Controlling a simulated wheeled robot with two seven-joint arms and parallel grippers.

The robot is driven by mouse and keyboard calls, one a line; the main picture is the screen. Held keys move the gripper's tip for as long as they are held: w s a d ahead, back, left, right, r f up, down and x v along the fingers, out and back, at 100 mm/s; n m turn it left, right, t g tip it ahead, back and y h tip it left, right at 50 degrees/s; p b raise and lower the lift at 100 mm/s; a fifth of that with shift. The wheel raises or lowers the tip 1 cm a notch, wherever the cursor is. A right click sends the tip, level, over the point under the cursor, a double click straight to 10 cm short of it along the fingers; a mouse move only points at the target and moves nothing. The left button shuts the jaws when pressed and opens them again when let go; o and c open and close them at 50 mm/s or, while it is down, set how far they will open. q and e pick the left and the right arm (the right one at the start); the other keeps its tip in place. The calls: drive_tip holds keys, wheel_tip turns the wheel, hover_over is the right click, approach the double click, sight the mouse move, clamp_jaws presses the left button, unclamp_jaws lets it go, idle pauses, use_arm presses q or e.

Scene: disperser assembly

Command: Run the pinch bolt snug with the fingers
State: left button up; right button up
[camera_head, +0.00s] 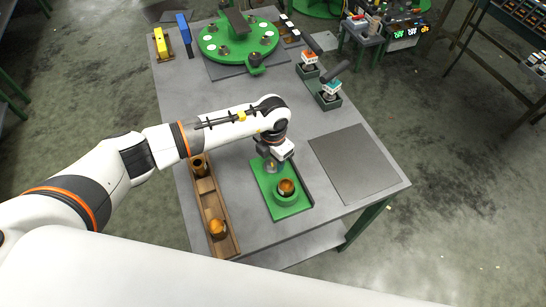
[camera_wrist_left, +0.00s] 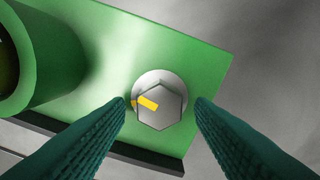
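The pinch bolt (camera_wrist_left: 158,105) shows in the left wrist view as a grey hex head on a round flange, with a yellow mark on its left side. It sits in the flat green plate of the green fixture (camera_head: 267,178). My left gripper (camera_wrist_left: 160,104) is open, with one dark teal ribbed finger on each side of the bolt head. A narrow gap shows at each side, so neither finger clearly touches it. In the head view, my left gripper (camera_head: 271,165) points down over the far end of the fixture and hides the bolt. My right gripper is not in view.
The fixture's round green collar (camera_head: 287,193) holds a copper-coloured part. A brown tray (camera_head: 207,203) with orange-brown parts lies to the left, a dark flat mat (camera_head: 352,163) to the right. A green turntable (camera_head: 237,38) and small green holders (camera_head: 324,95) stand farther back.

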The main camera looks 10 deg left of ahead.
sight(273, 161)
use_arm(q)
wheel_tip(273, 161, up, 12)
drive_tip(key=b, duration=0.3)
drive_tip(key=shift+b, duration=0.4)
